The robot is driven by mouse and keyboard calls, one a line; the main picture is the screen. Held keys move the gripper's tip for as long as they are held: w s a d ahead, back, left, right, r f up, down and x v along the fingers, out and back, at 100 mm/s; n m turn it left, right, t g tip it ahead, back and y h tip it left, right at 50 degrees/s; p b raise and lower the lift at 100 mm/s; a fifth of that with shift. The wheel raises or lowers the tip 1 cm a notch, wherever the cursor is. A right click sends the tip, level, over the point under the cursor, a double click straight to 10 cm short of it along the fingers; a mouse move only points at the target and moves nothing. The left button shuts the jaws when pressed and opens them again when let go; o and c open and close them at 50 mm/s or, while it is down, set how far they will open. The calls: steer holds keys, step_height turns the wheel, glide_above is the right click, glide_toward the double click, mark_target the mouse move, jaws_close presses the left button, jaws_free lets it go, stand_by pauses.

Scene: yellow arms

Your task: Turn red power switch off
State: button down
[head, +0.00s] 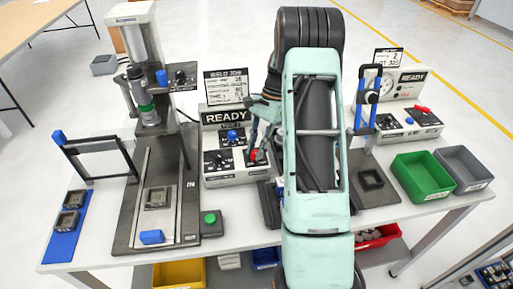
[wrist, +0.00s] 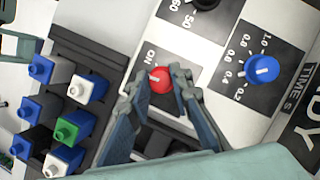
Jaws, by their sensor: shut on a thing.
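The red power switch (wrist: 160,80) is a round red knob on a black and white panel, with the word ON printed beside it in the wrist view. In the head view the red switch (head: 252,155) is at the lower right of the READY weld box (head: 222,172). My gripper (wrist: 158,82) has one fingertip on each side of the red knob and is shut on it. In the head view my gripper (head: 256,140) reaches down to the box front, partly covered by my arm. The knob's exact angle is hard to read.
A blue knob (wrist: 263,69) and a black dial (wrist: 205,3) sit close to the red switch. A rack of blue, white and green blocks (wrist: 70,125) is beside the panel. A press (head: 150,100) stands left; green (head: 421,196) and grey bins stand right.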

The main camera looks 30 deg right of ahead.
steer(key=n+g, duration=0.1)
steer(key=n, duration=0.2)
steer(key=shift+w+a+n+h, duration=0.1)
steer(key=shift+n+h, duration=0.2)
steer(key=shift+h, duration=0.1)
steer(key=shift+n+g+h, duration=0.5)
steer(key=shift+n+h, duration=0.1)
steer(key=shift+n, duration=1.3)
steer(key=c, duration=1.7)
jaws_free()
steer(key=shift+c, duration=0.2)
steer(key=v, duration=1.2)
steer(key=shift+w, duration=0.1)
